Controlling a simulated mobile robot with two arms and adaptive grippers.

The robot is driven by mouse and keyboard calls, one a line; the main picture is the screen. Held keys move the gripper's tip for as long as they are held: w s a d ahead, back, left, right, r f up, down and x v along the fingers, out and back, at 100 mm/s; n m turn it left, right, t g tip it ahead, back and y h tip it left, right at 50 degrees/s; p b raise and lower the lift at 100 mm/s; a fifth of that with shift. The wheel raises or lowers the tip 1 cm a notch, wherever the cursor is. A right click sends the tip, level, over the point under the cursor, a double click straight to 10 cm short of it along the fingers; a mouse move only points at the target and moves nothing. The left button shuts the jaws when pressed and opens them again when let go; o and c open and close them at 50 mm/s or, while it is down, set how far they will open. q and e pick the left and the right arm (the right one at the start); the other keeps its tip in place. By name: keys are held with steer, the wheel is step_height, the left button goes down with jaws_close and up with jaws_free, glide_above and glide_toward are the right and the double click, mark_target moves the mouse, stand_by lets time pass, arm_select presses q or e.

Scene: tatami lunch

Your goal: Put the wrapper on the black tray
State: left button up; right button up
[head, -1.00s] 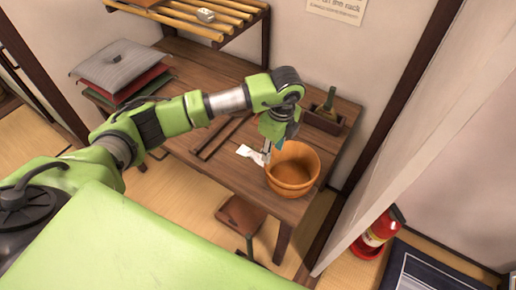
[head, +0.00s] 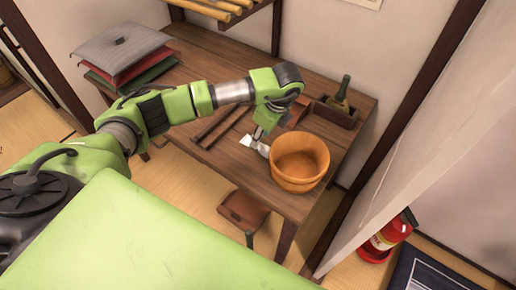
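The white crumpled wrapper (head: 246,142) lies on the brown wooden table, just left of the round wooden tub. My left gripper (head: 260,136) points down right at the wrapper, beside the tub's rim. Its fingers are small and partly hidden by my wrist, so I cannot tell whether they are open or shut, or whether they touch the wrapper. I cannot make out a black tray for certain in the head view. My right gripper is not in view.
The wooden tub (head: 299,162) stands close to the right of my gripper. A dark box (head: 334,113) with a bottle (head: 342,89) is behind it. Dark bars (head: 216,125) lie on the table to the left. Stacked cushions (head: 125,50) are at the back left.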

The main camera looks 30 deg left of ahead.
arm_select(q)
steer(key=b+x, duration=0.2)
steer(key=x, duration=0.1)
steer(key=b+x, duration=0.1)
steer(key=shift+w+f, duration=0.35)
steer(key=shift+f, duration=0.05)
steer(key=shift+r, duration=0.1)
steer(key=shift+c, duration=0.4)
steer(key=c, duration=0.7)
